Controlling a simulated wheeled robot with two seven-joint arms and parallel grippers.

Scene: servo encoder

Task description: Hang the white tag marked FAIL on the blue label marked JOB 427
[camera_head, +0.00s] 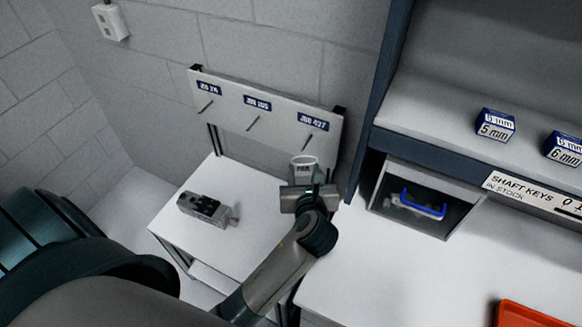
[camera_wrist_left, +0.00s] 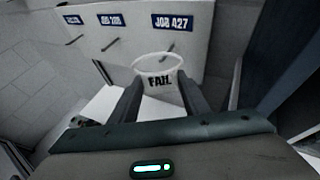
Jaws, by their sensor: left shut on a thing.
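My left gripper (camera_head: 303,180) is shut on the white tag marked FAIL (camera_head: 304,161) and holds it up in front of the peg board. In the left wrist view the tag (camera_wrist_left: 158,70) shows its loop top between the fingers (camera_wrist_left: 160,95). The blue label marked JOB 427 (camera_head: 313,122) is at the right end of the white board. A thin peg (camera_head: 307,142) sticks out below that label, and it shows in the left wrist view (camera_wrist_left: 169,50) too. The tag is below the peg in the head view; I cannot tell the gap between them. My right gripper is not in view.
The white board (camera_head: 228,97) carries two more blue labels with pegs to the left. A grey servo motor (camera_head: 207,209) lies on the white table. At right stands a shelf unit with a cubby holding a blue-handled thing (camera_head: 424,205) and small boxes (camera_head: 496,124). An orange tray (camera_head: 527,314) sits lower right.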

